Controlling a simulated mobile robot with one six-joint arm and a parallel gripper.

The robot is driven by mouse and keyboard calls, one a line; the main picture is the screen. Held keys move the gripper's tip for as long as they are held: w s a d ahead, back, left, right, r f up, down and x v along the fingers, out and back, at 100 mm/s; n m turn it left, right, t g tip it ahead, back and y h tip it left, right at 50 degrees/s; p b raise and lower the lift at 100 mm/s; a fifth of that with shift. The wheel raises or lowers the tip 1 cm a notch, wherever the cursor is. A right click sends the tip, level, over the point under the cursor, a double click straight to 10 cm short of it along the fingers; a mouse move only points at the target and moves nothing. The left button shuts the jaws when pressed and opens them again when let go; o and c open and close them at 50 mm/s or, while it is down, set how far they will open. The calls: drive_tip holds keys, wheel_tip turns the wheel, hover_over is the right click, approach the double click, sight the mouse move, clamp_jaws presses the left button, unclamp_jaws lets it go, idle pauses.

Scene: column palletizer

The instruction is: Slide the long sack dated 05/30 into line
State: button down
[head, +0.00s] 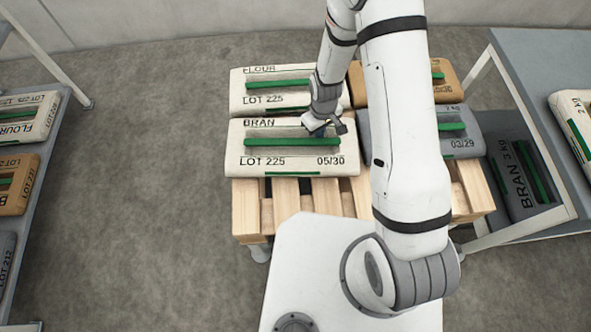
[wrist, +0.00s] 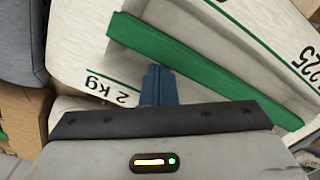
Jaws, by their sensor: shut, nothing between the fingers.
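The long sack dated 05/30 (head: 240,150) is off-white, marked BRAN and LOT 225, with a green strip along a recess in its top. It lies at the front left of the pallet. My gripper (head: 335,126) is shut and empty at this sack's back right corner. In the wrist view the closed blue fingers (wrist: 157,80) stand beside the "2 kg" mark, close to the green strip of the sack (wrist: 210,30). I cannot tell whether they touch it. The date is out of the wrist view.
A white FLOUR sack (head: 240,98) lies behind it on the wooden pallet (head: 290,198). A grey sack (head: 462,145) dated 03/29 and a brown sack (head: 446,72) lie on the right, partly behind my arm. Shelves with sacks stand on both sides. The floor left of the pallet is clear.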

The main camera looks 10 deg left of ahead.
sight(264, 130)
drive_tip(key=shift+w+a, duration=0.25)
drive_tip(key=shift+w, duration=0.8)
drive_tip(key=shift+s+a+b, duration=0.3)
drive_tip(key=shift+s+a, duration=0.55)
drive_tip(key=shift+a, duration=1.8)
drive_tip(key=shift+s+a+b, duration=0.35)
drive_tip(key=shift+s+a, duration=0.45)
drive_tip(key=shift+a, duration=1.85)
drive_tip(key=shift+s+a+b, duration=0.3)
drive_tip(key=shift+s+a, duration=0.55)
drive_tip(key=shift+a, duration=1.8)
drive_tip(key=shift+w+a, duration=0.1)
drive_tip(key=shift+w, duration=0.1)
drive_tip(key=shift+w+a, duration=0.1)
drive_tip(key=shift+w, duration=0.25)
drive_tip(key=shift+s, duration=0.15)
drive_tip(key=shift+s, duration=0.25)
